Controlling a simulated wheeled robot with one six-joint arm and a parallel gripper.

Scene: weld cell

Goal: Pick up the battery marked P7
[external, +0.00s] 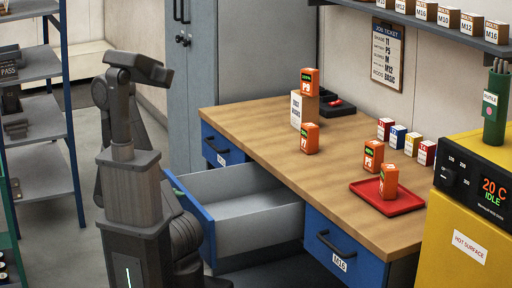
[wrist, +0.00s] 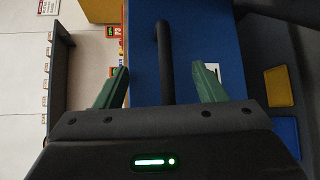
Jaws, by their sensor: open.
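Several orange batteries show in the external view, their markings too small to read surely, so I cannot tell which is P7. One battery (external: 309,82) is on top of a tan box, another (external: 309,139) stands on the bench in front of it. A third (external: 373,156) stands behind the red tray, and a fourth (external: 389,182) stands in the tray. My gripper (wrist: 163,85) is open, its green fingers on either side of a dark bar handle (wrist: 165,50) on a blue drawer front. I cannot tell whether they touch it. In the external view my gripper is mostly hidden behind my arm.
A drawer (external: 245,195) is pulled out from the bench (external: 260,120); its visible inside is empty. The closed M16 drawer (external: 340,250) is to its right. The red tray (external: 408,206) is beside the yellow oven (external: 460,215). Small coloured boxes (external: 397,137) stand along the wall.

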